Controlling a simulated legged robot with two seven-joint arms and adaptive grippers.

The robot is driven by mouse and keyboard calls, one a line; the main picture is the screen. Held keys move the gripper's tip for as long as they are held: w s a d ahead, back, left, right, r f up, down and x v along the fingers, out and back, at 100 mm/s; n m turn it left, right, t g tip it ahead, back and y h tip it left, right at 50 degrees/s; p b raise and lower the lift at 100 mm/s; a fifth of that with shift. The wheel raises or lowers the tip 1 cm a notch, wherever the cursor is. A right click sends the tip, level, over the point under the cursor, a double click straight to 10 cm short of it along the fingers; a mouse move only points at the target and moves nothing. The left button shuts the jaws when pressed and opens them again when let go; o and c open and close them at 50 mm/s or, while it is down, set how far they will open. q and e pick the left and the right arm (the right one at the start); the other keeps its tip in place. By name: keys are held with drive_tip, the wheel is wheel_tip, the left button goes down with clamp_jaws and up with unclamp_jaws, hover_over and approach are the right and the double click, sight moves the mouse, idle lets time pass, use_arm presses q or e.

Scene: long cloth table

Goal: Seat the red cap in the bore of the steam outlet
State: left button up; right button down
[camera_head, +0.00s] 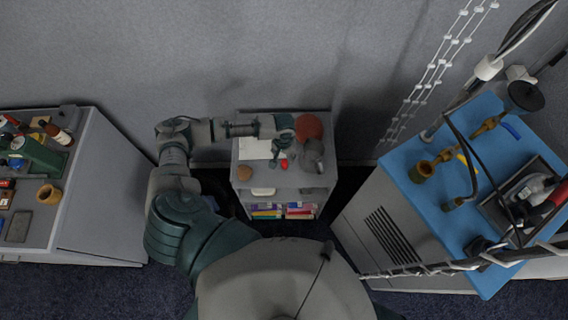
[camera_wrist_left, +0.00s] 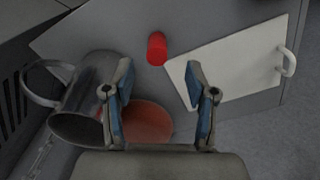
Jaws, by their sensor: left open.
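The red cap (camera_head: 284,164) is a small red cylinder on the grey cabinet top. In the left wrist view the red cap (camera_wrist_left: 157,48) lies just beyond the fingertips, roughly centred between them and apart from both. My left gripper (camera_head: 283,147) reaches over the cabinet from the left. In its wrist view the left gripper (camera_wrist_left: 159,75) is open with nothing between its fingers. On the blue-topped machine at right stand brass fittings, one a short open-topped cup (camera_head: 423,171). I cannot tell which is the steam outlet. My right gripper is not in view.
A metal mug (camera_wrist_left: 85,105) and a reddish round vessel (camera_wrist_left: 150,120) are beside the left finger. A white board with a handle (camera_wrist_left: 235,70) is close right of the cap. A cluttered bench (camera_head: 95,195) stands at left. Cables hang over the machine's blue top (camera_head: 405,150).

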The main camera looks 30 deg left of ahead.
sight(285, 161)
use_arm(q)
drive_tip(key=shift+d+f, duration=0.2)
drive_tip(key=shift+f, duration=1)
drive_tip(key=f, duration=0.4)
drive_tip(key=shift+w+f, duration=0.2)
drive_tip(key=shift+f, duration=0.1)
drive_tip(key=shift+a, duration=0.15)
drive_tip(key=c, duration=1)
drive_tip(key=shift+r, duration=0.1)
